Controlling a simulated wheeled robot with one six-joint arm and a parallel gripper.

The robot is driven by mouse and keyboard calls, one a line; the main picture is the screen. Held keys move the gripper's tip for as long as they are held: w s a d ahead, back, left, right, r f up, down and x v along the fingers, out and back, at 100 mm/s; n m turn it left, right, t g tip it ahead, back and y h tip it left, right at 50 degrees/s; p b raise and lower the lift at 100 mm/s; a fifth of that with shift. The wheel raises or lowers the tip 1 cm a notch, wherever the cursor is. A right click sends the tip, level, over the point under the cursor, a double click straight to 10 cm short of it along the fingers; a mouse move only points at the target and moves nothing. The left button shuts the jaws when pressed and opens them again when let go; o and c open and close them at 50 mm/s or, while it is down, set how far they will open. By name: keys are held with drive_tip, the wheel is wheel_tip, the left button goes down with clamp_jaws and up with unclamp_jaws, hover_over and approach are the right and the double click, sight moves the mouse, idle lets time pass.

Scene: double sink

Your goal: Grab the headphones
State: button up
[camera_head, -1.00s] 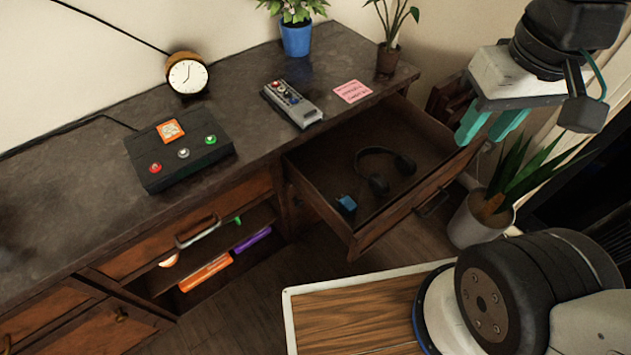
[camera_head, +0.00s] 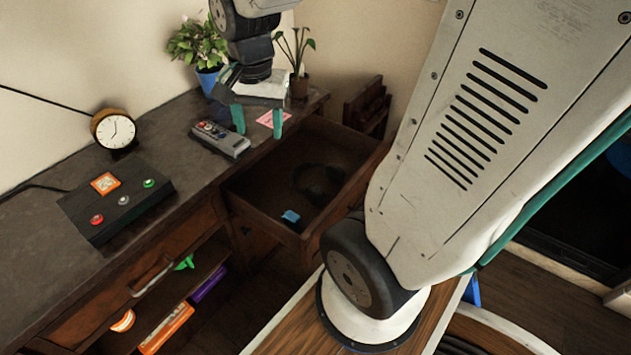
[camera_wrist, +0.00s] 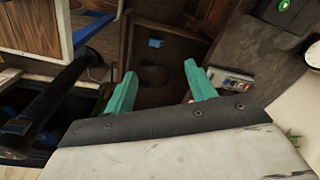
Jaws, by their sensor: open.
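Black headphones (camera_head: 318,181) lie in the open drawer (camera_head: 262,219), dark against its shaded floor and hard to make out. In the wrist view they show as a dim dark shape (camera_wrist: 154,76) between and beyond the fingertips. My gripper (camera_head: 259,126) has teal fingers spread apart with nothing between them. It hangs above the counter's edge, behind and left of the headphones in the head view. In the wrist view the gripper (camera_wrist: 160,76) points toward the drawer, clear of the headphones.
A small blue object (camera_head: 291,216) lies in the drawer's front corner. A remote-like device (camera_head: 220,138), a pink note (camera_head: 272,118), a button box (camera_head: 117,197), a clock (camera_head: 115,130) and two potted plants stand on the counter. An open shelf (camera_head: 180,292) lies below left.

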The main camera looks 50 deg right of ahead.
drive_tip(key=w+d+f+m, duration=0.6)
drive_tip(key=d+f+m, duration=0.2)
drive_tip(key=f, duration=0.2)
drive_tip(key=m, duration=1.5)
hover_over(309, 186)
drive_tip(key=shift+g, duration=0.4)
wheel_tip(309, 186, down, 24)
drive_tip(key=shift+r, duration=0.25)
wheel_tip(309, 186, down, 8)
drive_tip(key=shift+d+f, duration=0.1)
drive_tip(key=c, duration=1.2)
